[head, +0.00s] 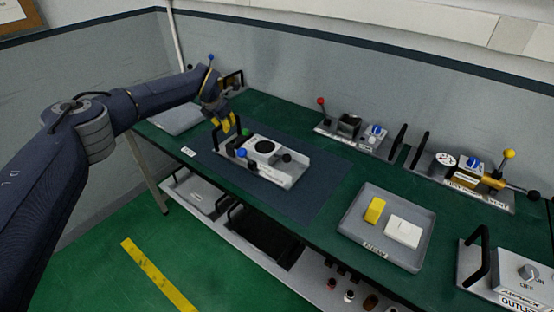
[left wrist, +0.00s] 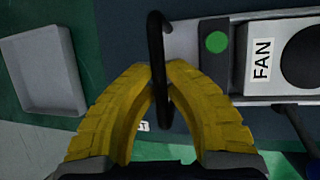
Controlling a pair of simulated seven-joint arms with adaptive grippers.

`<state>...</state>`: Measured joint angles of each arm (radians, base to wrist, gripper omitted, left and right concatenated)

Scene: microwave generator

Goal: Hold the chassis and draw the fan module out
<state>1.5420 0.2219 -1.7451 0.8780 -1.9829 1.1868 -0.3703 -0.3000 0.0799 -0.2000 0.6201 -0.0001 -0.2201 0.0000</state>
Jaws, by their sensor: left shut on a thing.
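The fan module (head: 264,147) is a pale block with a round black grille, sitting in the metal chassis (head: 288,178) on the dark mat. In the left wrist view the fan module (left wrist: 262,62) carries a FAN label, and a green knob (left wrist: 216,42) sits beside it. A black handle (head: 219,143) rises from the chassis's left end; it shows in the left wrist view too (left wrist: 156,40). My left gripper (head: 226,122) is shut on this handle, its yellow fingertips (left wrist: 161,75) on either side of the bar. My right gripper is not in view.
A grey tray (head: 345,221) with a yellow block (head: 374,210) and a white block (head: 403,232) stands to the right. Fixtures with levers and handles line the back edge. A pale tray (head: 178,120) lies at the far left. The mat right of the chassis is clear.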

